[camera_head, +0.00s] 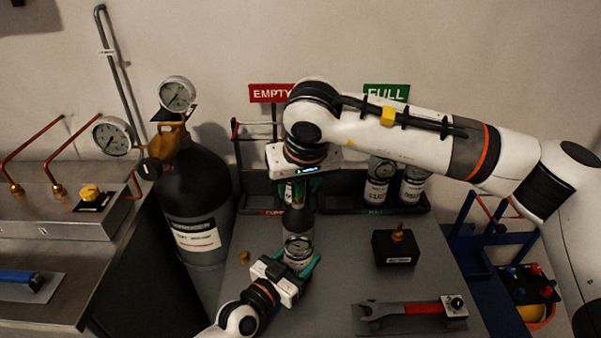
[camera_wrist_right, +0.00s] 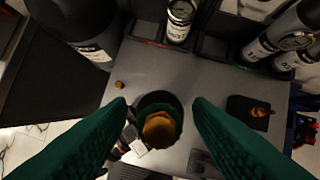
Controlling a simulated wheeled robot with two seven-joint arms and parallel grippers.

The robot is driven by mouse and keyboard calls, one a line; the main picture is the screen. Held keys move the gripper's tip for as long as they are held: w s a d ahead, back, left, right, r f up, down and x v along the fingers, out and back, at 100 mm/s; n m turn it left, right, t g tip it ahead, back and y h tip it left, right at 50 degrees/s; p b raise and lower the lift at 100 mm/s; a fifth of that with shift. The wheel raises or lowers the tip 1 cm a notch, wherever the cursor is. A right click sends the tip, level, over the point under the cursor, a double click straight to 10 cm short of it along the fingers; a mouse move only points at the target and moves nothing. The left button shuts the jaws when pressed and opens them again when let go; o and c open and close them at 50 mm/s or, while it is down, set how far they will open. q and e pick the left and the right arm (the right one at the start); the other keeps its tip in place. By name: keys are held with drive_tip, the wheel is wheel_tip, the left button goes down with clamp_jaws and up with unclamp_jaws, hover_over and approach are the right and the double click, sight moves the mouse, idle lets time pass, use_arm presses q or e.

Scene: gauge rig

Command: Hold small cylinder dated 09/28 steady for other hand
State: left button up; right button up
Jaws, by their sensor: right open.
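A small dark cylinder with a pale label (camera_head: 298,222) stands upright over the grey table. Its date cannot be read. My left gripper (camera_head: 297,258) comes from the front, its green fingers closed around the lower part of this cylinder. My right gripper (camera_head: 298,190) points down from above, over the cylinder's top. In the right wrist view its green fingers (camera_wrist_right: 160,112) are spread wide, and the cylinder's brass top (camera_wrist_right: 159,130) shows between them, with a gap on both sides.
A rack with a red EMPTY sign (camera_head: 270,93) and a green FULL sign (camera_head: 386,93) stands behind; labelled cylinders (camera_head: 376,190) are on its FULL side. A large black cylinder (camera_head: 195,205) stands left. A black block (camera_head: 396,248) and a red-handled wrench (camera_head: 410,309) lie right.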

drive_tip(key=shift+f, duration=0.15)
drive_tip(key=shift+c, duration=0.6)
clamp_jaws()
drive_tip(key=shift+w+r, duration=0.1)
drive_tip(key=shift+r, duration=0.2)
drive_tip(key=shift+r, duration=2.35)
use_arm(q)
drive_tip(key=o, duration=1.2)
